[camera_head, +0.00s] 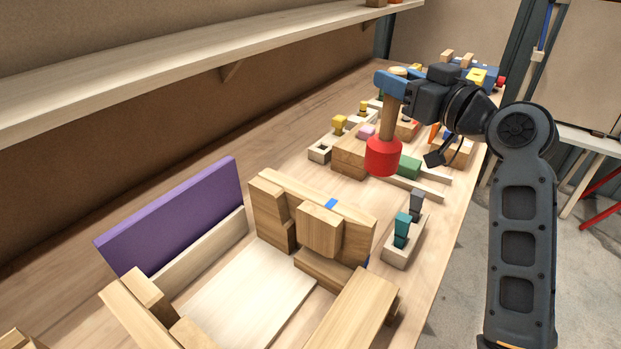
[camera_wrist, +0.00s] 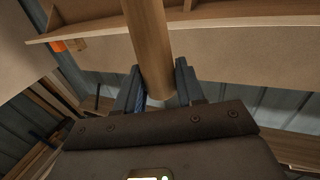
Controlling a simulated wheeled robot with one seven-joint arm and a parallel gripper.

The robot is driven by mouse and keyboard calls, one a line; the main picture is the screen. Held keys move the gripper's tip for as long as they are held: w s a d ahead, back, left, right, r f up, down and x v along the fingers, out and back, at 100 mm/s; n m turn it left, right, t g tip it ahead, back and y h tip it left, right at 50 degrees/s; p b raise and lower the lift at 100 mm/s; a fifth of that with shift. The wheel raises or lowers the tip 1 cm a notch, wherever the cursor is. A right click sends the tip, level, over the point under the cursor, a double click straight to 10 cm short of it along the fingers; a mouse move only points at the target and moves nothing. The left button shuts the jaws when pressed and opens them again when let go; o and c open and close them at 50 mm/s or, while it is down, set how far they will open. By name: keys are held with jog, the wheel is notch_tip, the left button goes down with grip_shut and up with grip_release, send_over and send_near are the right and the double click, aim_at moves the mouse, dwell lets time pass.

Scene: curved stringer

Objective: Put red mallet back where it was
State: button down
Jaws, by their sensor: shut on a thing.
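The red mallet (camera_head: 383,156) hangs head down above the workbench, its red head at the bottom and its wooden handle upright. My gripper (camera_head: 390,84) is shut on the upper part of the handle. In the wrist view, the wooden handle (camera_wrist: 150,45) passes between the two fingers of my gripper (camera_wrist: 160,88). The mallet's head is out of sight in the wrist view. In the head view the head overlaps the toys behind it, and I cannot tell how high it is above the bench.
A wooden assembly (camera_head: 330,235) and a purple panel (camera_head: 175,215) stand at the front. A small block with teal and grey pegs (camera_head: 403,250) lies near the right edge. Several coloured toys crowd the bench behind the mallet. A long shelf (camera_head: 200,60) runs along the wall at left.

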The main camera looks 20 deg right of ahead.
jog(key=w+a+f+p, duration=0.2)
jog(key=w+a+f, duration=0.1)
jog(key=a+f, duration=0.7)
jog(key=shift+w, duration=0.15)
jog(key=shift+f, duration=0.35)
jog(key=c, duration=0.7)
grip_release()
jog(key=shift+r, duration=0.1)
jog(key=b+v, duration=0.2)
jog(key=v, duration=1)
jog(key=shift+b, duration=0.3)
